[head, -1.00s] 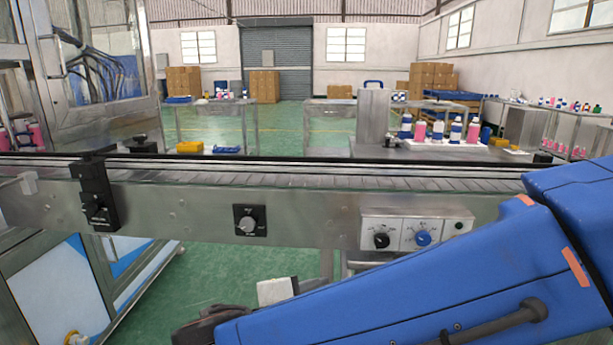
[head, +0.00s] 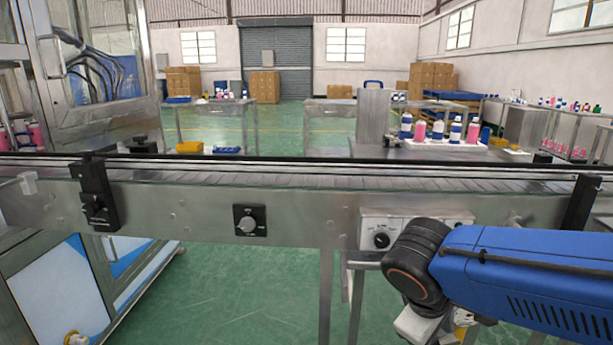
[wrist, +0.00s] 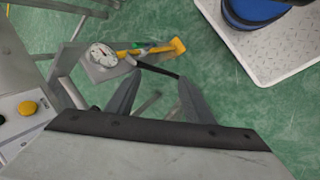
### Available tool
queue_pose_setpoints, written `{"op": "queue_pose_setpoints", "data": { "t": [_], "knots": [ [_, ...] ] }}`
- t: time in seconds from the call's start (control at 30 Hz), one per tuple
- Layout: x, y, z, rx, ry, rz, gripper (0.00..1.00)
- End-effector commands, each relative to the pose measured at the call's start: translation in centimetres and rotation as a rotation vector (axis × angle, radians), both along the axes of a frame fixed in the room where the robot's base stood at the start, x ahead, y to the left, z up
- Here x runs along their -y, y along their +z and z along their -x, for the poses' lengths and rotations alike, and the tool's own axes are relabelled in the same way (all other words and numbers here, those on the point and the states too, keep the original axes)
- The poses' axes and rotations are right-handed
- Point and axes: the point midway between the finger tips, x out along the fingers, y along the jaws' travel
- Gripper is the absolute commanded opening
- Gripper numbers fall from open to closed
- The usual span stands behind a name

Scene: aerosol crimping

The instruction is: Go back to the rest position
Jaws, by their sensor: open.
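In the wrist view my gripper (wrist: 154,88) points down over the green floor, its two dark fingers apart with nothing between them. In the head view my blue arm is folded across the lower right, in front of the conveyor (head: 290,212). The gripper's fingers are not visible in the head view; only part of the wrist shows at the bottom edge.
The conveyor spans the head view; its control box (head: 372,232) is partly hidden by my arm. Behind it, bottles (head: 420,130) stand on a table. In the wrist view, a round gauge (wrist: 101,55) and a yellow part (wrist: 174,47) lie beyond the fingers. Floor (head: 230,285) left of my arm is clear.

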Motion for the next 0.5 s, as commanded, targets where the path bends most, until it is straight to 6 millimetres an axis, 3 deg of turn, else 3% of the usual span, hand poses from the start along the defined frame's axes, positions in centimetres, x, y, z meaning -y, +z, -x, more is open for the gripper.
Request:
{"op": "queue_pose_setpoints", "data": {
  "t": [0.2, 0.5],
  "knots": [
    [2.1, -0.5, 1.7, 0.038, -0.160, -0.163, 0.48],
    [3.7, -0.6, 3.4, 0.135, -0.364, -0.372, 0.48]
  ]
}}
